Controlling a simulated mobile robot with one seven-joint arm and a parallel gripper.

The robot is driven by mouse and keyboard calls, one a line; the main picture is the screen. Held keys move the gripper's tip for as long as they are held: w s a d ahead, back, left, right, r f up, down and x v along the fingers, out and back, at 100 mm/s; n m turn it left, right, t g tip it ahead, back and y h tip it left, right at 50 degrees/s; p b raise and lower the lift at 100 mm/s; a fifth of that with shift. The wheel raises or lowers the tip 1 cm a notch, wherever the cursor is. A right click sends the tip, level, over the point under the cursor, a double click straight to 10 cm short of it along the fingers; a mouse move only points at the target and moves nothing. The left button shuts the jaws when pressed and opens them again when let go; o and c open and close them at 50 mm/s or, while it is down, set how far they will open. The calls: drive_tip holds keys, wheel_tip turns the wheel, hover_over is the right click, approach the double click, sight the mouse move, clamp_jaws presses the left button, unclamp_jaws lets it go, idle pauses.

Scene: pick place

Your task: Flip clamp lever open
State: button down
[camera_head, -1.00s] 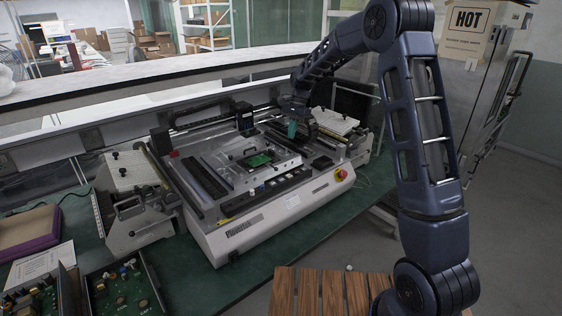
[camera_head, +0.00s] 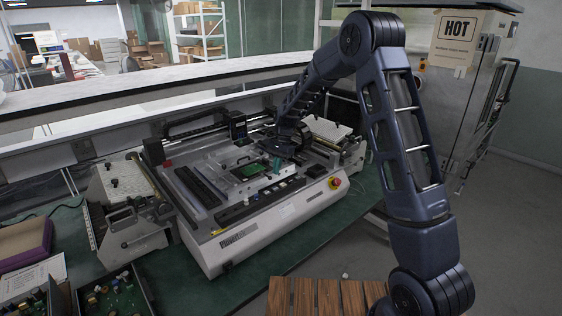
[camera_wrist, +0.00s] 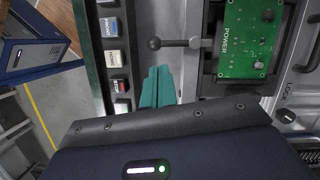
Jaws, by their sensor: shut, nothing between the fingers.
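The clamp lever (camera_wrist: 180,43) is a dark rod with a round ball end, at the top middle of the wrist view. It runs toward a dark clamp frame that holds a green circuit board (camera_wrist: 247,38). The board also shows in the head view (camera_head: 249,170), on the bed of the white machine. My gripper (camera_wrist: 158,72) has teal fingers, shut and empty. Its tips appear just below the lever's ball end in the wrist view; I cannot tell whether they touch it. In the head view the teal fingers (camera_head: 276,168) point down just right of the board.
A row of push buttons (camera_wrist: 115,55) lies left of the fingers. A knob marked LOCK (camera_wrist: 286,115) is at the right. The white machine (camera_head: 265,222) stands on a green bench (camera_head: 180,272). A red stop button (camera_head: 335,183) is on its front right.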

sight(269, 179)
drive_tip(key=shift+s+a+f, duration=0.15)
drive_tip(key=shift+s+a, duration=0.2)
drive_tip(key=shift+s, duration=0.15)
drive_tip(key=shift+s+a+m, duration=0.1)
drive_tip(key=shift+s+m, duration=0.25)
drive_tip(key=shift+m, duration=0.25)
drive_tip(key=m, duration=0.1)
drive_tip(key=s+m, duration=0.1)
drive_tip(key=m, duration=0.1)
drive_tip(key=shift+s+a+t+y, duration=0.15)
drive_tip(key=shift+a+t+y, duration=0.15)
drive_tip(key=shift+t+y, duration=0.1)
drive_tip(key=m, duration=0.2)
drive_tip(key=s+a+m+t, duration=0.1)
drive_tip(key=shift+s+m, duration=0.15)
drive_tip(key=shift+m, duration=0.25)
drive_tip(key=m, duration=0.1)
drive_tip(key=a+m+t, duration=0.1)
drive_tip(key=m, duration=0.1)
drive_tip(key=shift+s+a+m+y, duration=0.3)
drive_tip(key=shift+s, duration=0.1)
drive_tip(key=m, duration=0.1)
drive_tip(key=a+m+t, duration=0.1)
drive_tip(key=m, duration=0.1)
drive_tip(key=shift+s+a, duration=0.15)
drive_tip(key=shift+a, duration=0.1)
drive_tip(key=shift+a+m, duration=0.15)
drive_tip(key=shift+m, duration=0.25)
drive_tip(key=shift+a, duration=0.25)
drive_tip(key=shift+a, duration=0.3)
